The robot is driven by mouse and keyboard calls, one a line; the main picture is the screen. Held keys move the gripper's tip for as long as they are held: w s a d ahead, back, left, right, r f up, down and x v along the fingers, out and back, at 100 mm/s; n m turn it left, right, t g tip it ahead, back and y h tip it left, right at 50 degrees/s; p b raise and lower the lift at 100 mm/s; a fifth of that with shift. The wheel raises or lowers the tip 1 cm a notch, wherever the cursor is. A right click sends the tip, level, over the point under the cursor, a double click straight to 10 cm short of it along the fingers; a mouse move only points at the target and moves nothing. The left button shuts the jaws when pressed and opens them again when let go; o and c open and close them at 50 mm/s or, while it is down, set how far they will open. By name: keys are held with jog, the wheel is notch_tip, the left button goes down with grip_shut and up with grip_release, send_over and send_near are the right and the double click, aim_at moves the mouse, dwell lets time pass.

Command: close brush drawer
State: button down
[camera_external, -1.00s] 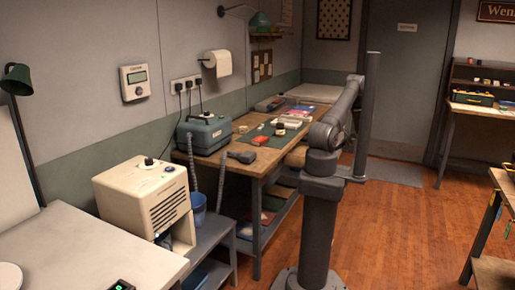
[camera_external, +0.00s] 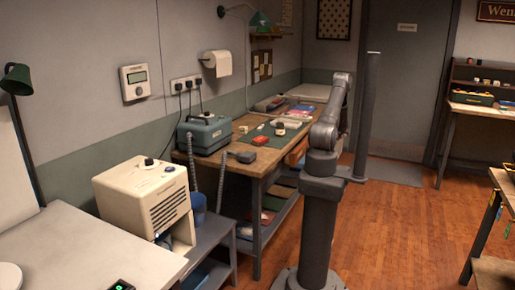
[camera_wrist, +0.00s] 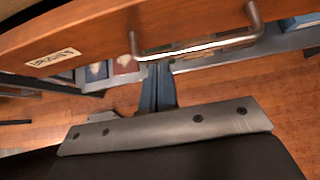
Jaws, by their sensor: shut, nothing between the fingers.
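The brush drawer's wooden front (camera_wrist: 90,40) fills the top of the wrist view, with a worn paper label (camera_wrist: 50,58) that seems to read "BRUSHES". Its metal bar handle (camera_wrist: 200,48) runs across the front. My gripper (camera_wrist: 159,68) is shut and empty, with its fingertips close to the handle; I cannot tell if they touch it. In the external view a piece of orange wood, probably the drawer (camera_external: 298,150), shows at the bench's right side, partly behind my arm. My gripper is hidden there, and how far the drawer stands out is unclear.
The wooden workbench (camera_external: 243,167) carries a green mat, small items and a grey-blue machine (camera_external: 204,133). A lower shelf (camera_external: 270,225) holds several coloured items. A grey post (camera_external: 367,115) stands right of my arm. The wooden floor (camera_external: 400,235) is clear on the right.

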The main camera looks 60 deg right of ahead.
jog(key=w, duration=0.8)
jog(key=shift+r, duration=0.1)
jog(key=shift+s, duration=0.35)
jog(key=s, duration=0.3)
jog(key=shift+s+d+f, duration=0.1)
jog(key=shift+s+f, duration=0.1)
jog(key=shift+f, duration=0.2)
jog(key=v, duration=1)
jog(key=shift+s, duration=0.25)
jog(key=shift+f, duration=0.1)
